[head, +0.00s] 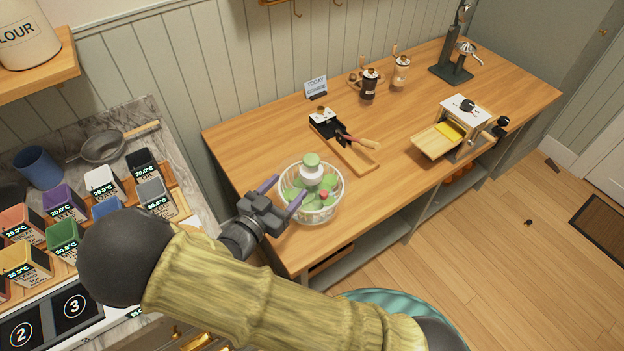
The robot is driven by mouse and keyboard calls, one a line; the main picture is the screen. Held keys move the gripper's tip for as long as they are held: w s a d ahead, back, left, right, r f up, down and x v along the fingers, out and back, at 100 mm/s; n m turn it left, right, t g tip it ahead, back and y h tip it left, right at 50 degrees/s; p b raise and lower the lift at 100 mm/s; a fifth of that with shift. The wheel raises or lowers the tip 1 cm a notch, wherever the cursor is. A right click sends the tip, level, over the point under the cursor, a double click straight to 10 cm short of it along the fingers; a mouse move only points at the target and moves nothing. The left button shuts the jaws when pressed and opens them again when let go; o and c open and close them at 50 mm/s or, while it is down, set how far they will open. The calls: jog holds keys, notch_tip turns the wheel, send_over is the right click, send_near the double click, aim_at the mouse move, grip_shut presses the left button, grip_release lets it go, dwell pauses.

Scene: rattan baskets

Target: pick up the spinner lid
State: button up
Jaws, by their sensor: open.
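The salad spinner (294,207) stands at the near left part of the wooden counter, a clear bowl with green pieces showing inside. Its lid (312,174) is on top, with a white and green knob in the middle and a small red part at its right. My gripper (285,190) is at the left side of the spinner, with its two purple fingers spread apart and nothing seen between them. One finger reaches behind the spinner's left edge, the other in front near the rim. I cannot tell whether either finger touches it.
A wooden board with a black tool (345,142) lies behind the spinner. Grinders (369,85), a pasta machine (465,112) and a dark stand (453,68) are farther right. Colored labelled containers (64,240) crowd the left. The counter (400,130) is bare around its middle.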

aim_at(307, 164)
jog(key=p+x, duration=0.2)
jog(key=x, duration=0.5)
jog(key=shift+r, duration=0.1)
jog(key=shift+w+d+p, duration=0.2)
jog(key=shift+w+p, duration=0.15)
jog(key=shift+p, duration=0.05)
jog(key=p+x, duration=0.1)
jog(key=x, duration=0.3)
jog(key=shift+w+p, duration=0.25)
jog(key=shift+p, duration=0.15)
grip_shut()
